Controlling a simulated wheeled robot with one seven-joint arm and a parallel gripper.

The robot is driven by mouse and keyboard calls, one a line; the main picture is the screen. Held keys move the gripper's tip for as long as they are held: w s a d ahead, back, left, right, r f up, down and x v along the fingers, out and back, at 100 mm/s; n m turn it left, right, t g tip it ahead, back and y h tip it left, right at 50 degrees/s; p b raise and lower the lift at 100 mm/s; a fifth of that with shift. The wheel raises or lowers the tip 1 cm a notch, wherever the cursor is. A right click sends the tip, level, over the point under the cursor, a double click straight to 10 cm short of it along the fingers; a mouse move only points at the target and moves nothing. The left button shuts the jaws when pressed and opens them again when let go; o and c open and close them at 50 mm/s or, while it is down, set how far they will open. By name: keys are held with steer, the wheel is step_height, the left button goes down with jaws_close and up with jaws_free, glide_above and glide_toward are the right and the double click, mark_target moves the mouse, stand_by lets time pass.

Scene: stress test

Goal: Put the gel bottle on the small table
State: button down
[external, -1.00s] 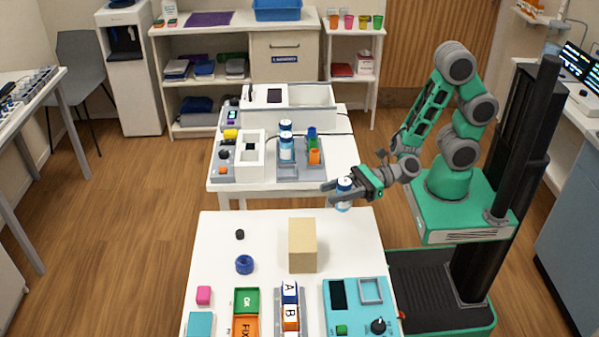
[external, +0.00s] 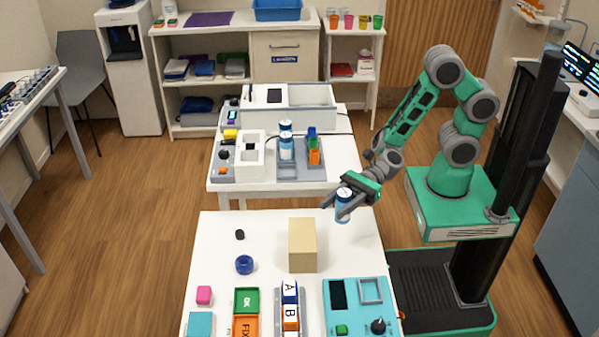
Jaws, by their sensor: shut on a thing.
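A white bottle with a blue band (external: 344,212), which fits the gel bottle though its label is too small to read, is upright in my gripper (external: 342,203). My gripper is shut on it, with the fingers on its upper part. The bottle is over the far right corner of the near white table (external: 270,222). I cannot tell whether its base touches the tabletop.
A tan block (external: 303,245) stands left of the bottle. A teal device (external: 358,308) is at the near right. A blue ring (external: 244,264) lies farther left. The middle table (external: 335,178) holds similar bottles (external: 286,148). The tabletop between block and device's far side is clear.

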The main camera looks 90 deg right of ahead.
steer(key=w+d+m+t+h, duration=0.1)
steer(key=w+d+h, duration=0.1)
steer(key=d, duration=0.5)
steer(key=w+d+m+t+h+p, duration=0.1)
steer(key=w+d+m+h, duration=0.1)
steer(key=d, duration=0.6)
steer(key=w+d+m+t+h, duration=0.1)
steer(key=d+m+t+h, duration=0.1)
steer(key=d, duration=0.5)
steer(key=shift+w+d+r+h, duration=0.3)
steer(key=shift+w+d+h, duration=0.1)
steer(key=shift+h, duration=0.3)
steer(key=s+a+n+g+y+b, duration=0.1)
steer(key=s+a+n+g+y, duration=0.2)
steer(key=a, duration=0.9)
steer(key=s+a+n+g+y, duration=0.15)
steer(key=s+a+y, duration=0.25)
steer(key=a, duration=0.8)
steer(key=d+m+t+h, duration=0.4)
steer(key=d+h, duration=0.1)
steer(key=d, duration=0.3)
steer(key=shift+w+d+f+h, duration=0.15)
steer(key=shift+w+f+h, duration=0.2)
steer(key=shift+w+h, duration=0.1)
step_height(320, 180, down, 10)
steer(key=b, duration=0.8)
steer(key=shift+r, duration=0.2)
steer(key=shift+f, duration=0.1)
